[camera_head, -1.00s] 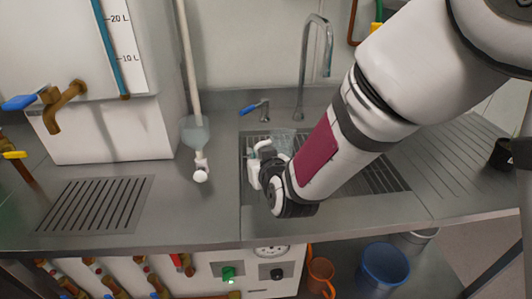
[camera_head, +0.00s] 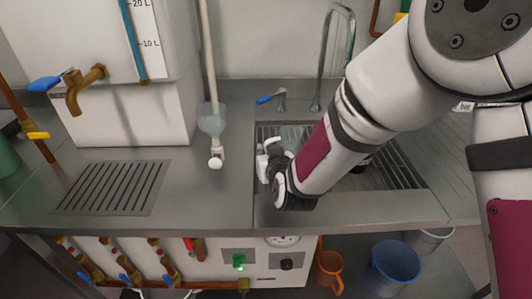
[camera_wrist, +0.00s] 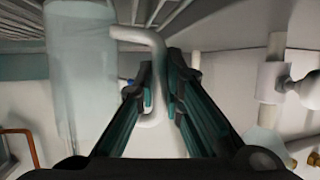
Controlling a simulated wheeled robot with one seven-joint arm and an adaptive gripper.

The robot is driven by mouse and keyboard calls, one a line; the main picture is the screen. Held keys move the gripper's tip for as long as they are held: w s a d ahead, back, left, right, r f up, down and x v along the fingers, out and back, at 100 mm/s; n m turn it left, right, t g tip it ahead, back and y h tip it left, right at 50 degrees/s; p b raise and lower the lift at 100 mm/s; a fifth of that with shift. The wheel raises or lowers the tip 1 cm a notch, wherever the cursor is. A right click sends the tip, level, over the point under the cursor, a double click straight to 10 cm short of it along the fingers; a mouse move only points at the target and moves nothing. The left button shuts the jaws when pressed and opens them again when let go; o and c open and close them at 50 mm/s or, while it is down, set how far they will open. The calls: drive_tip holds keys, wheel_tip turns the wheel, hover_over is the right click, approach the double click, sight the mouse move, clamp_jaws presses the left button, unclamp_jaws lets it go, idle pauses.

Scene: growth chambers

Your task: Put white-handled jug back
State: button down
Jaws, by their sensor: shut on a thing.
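The white-handled jug (camera_head: 293,133) has a clear body and is held over the left part of the sink area, by the dark grating. Its white handle (camera_head: 264,158) faces left. My gripper (camera_head: 270,165) is at the handle and hides part of the jug. In the wrist view the clear jug body (camera_wrist: 82,70) stands left of my gripper (camera_wrist: 159,90), and the bent white handle (camera_wrist: 150,42) passes between the two fingers, which are shut on it. Whether the jug's base touches anything is hidden.
A funnel on a white pipe (camera_head: 212,120) stands just left of the jug. A tall faucet (camera_head: 350,50) and a blue-levered tap (camera_head: 280,98) rise behind it. A white tank with a brass tap (camera_head: 85,90) stands at left. The counter's slotted drain (camera_head: 112,188) is bare.

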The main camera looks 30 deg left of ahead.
drive_tip(key=c, duration=1.7)
unclamp_jaws()
drive_tip(key=shift+s+d+r, duration=0.15)
drive_tip(key=shift+r, duration=0.1)
drive_tip(key=v, duration=1.1)
drive_tip(key=shift+s+d+r+p, duration=0.1)
drive_tip(key=shift+s+d+p, duration=0.05)
drive_tip(key=shift+p, duration=0.2)
